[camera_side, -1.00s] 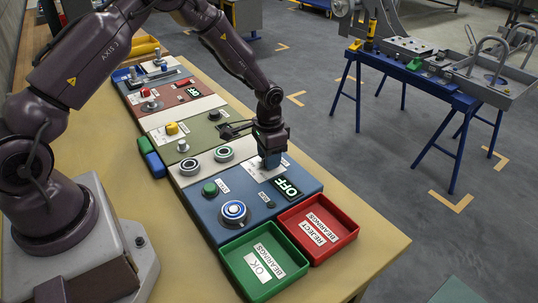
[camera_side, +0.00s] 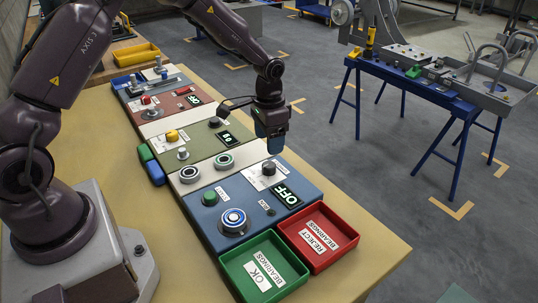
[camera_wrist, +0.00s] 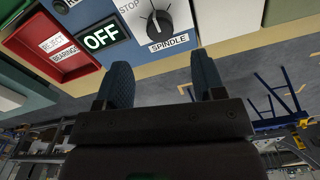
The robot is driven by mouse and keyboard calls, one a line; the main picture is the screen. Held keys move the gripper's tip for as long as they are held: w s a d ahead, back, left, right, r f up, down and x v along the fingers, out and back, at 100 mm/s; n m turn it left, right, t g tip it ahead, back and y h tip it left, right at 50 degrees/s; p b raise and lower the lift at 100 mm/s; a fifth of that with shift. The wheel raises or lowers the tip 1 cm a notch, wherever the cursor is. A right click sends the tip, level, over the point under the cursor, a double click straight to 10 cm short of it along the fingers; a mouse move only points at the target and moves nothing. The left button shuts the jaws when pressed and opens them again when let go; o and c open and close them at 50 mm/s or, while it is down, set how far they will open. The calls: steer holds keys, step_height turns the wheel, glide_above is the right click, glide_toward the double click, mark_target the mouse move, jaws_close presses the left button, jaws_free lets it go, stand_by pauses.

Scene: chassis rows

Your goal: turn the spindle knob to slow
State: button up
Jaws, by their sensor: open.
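The spindle knob (camera_wrist: 160,22) is black and round with a white pointer line, on a white plate lettered STOP and SPINDLE. Its line points toward the top of the wrist view, where the dial is cut off; no slow mark is visible. In the side view the knob (camera_side: 268,168) sits on the nearest, blue panel (camera_side: 243,190). My gripper (camera_side: 271,146) is above and behind the knob, apart from it. In the wrist view my gripper (camera_wrist: 162,78) has its two blue fingers spread with nothing between them.
A display reading OFF (camera_side: 286,195) sits beside the knob. Green (camera_side: 236,272) and red (camera_side: 289,241) bearing trays stand in front. Green and red panels lie farther back.

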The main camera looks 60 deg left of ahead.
step_height(320, 180, up, 5)
steer(key=shift+r, duration=0.1)
stand_by(0.4)
